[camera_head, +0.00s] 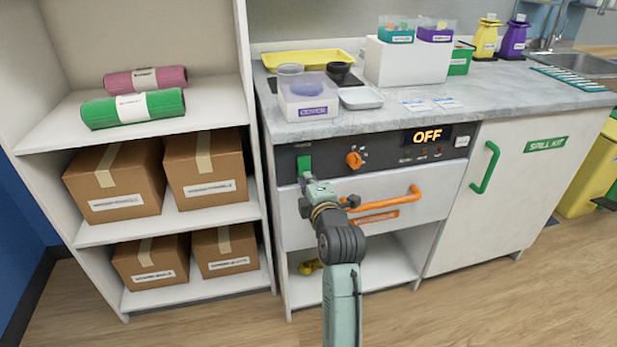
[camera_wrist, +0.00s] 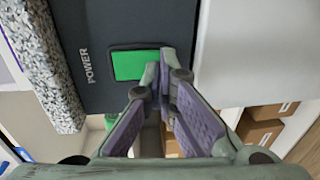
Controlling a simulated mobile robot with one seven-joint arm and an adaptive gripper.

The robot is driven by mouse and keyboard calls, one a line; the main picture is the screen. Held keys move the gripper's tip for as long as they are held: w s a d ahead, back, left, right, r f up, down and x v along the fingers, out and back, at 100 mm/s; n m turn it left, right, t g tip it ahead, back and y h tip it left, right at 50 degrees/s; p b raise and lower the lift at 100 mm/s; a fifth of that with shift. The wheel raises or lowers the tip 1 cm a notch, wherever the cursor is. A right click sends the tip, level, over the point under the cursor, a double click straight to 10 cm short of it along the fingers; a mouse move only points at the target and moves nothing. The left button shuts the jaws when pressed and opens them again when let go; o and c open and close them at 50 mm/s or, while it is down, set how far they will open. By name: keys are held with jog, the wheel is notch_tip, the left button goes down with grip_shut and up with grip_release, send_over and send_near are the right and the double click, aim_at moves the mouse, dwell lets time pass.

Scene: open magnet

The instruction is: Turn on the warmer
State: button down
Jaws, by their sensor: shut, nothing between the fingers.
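The warmer is a drawer unit under the counter with a dark control panel (camera_head: 385,148). Its display (camera_head: 428,135) reads OFF in orange. A green power switch (camera_head: 304,163) is at the panel's left end. In the wrist view the green switch (camera_wrist: 134,65) sits in a dark frame beside the word POWER (camera_wrist: 86,66). My gripper (camera_head: 307,178) is shut and empty, just in front of the switch. In the wrist view its fingertips (camera_wrist: 160,72) overlap the switch's right edge; I cannot tell whether they touch it.
An orange knob (camera_head: 354,159) is right of the switch, and an orange drawer handle (camera_head: 385,201) is below it, close to my arm. A shelf (camera_head: 130,228) with boxes stands at left. A worktop (camera_head: 400,118) with containers lies above.

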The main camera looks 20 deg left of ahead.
jog(key=shift+w+a+f, duration=0.1)
jog(key=shift+w, duration=0.05)
jog(key=b, duration=0.3)
jog(key=shift+w+a+t+y, duration=0.15)
jog(key=shift+w+t+y, duration=0.1)
jog(key=shift+t+y, duration=0.05)
jog(key=shift+f, duration=0.15)
